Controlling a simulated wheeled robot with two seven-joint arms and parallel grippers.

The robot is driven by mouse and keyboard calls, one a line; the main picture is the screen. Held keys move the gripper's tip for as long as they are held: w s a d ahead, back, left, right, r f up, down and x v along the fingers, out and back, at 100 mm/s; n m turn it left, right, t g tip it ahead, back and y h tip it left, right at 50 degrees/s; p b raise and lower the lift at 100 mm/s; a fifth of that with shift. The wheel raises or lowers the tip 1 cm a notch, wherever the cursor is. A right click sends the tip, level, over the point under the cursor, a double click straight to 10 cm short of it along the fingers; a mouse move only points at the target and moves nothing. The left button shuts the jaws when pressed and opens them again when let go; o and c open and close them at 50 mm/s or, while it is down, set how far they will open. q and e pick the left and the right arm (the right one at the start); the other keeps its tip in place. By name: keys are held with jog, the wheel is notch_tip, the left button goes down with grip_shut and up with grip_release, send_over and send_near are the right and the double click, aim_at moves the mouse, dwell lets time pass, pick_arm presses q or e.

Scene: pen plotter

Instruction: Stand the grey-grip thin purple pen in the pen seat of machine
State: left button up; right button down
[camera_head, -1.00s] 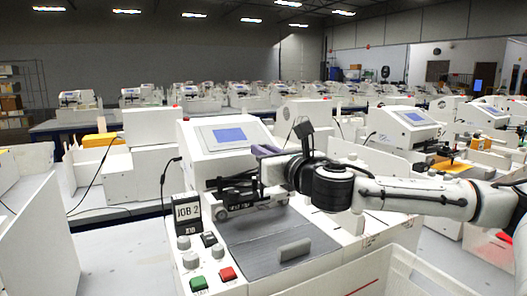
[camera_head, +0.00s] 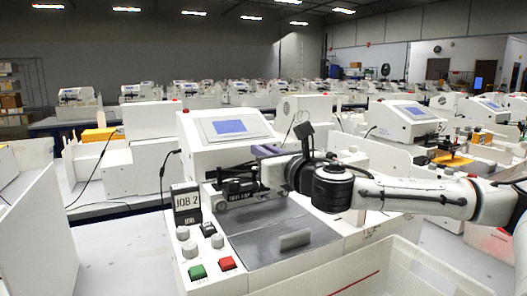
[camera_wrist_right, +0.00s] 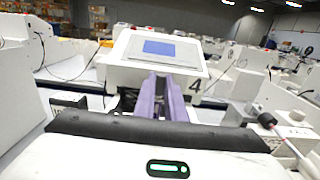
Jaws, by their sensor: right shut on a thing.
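The white plotter machine (camera_head: 205,155) with a blue screen stands in front of me. Its dark carriage with the pen seat area (camera_head: 238,190) sits below the screen, partly hidden by my right gripper. My right gripper (camera_head: 263,155) is over the carriage's right side, its arm coming in from the right. Two long purple shapes (camera_wrist_right: 162,98) run close together from the gripper toward the machine in the right wrist view. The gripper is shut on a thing. I cannot clearly separate the thin purple pen or its grey grip from the fingers. My left gripper is not in view.
A JOB 2 sign (camera_head: 187,203), knobs, a green button (camera_head: 197,271) and a red button (camera_head: 227,263) line the machine's left front. A grey plate with a handle (camera_head: 295,240) covers its front deck. A white bin (camera_head: 425,270) stands at lower right.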

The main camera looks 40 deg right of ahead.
jog(key=shift+f+b, duration=0.4)
jog(key=shift+f, duration=0.2)
jog(key=shift+f+b, duration=0.6)
jog(key=shift+f, duration=0.15)
jog(key=shift+f+b, duration=0.4)
jog(key=shift+f, duration=0.05)
jog(key=c, duration=1.7)
grip_release()
jog(key=shift+c, duration=0.2)
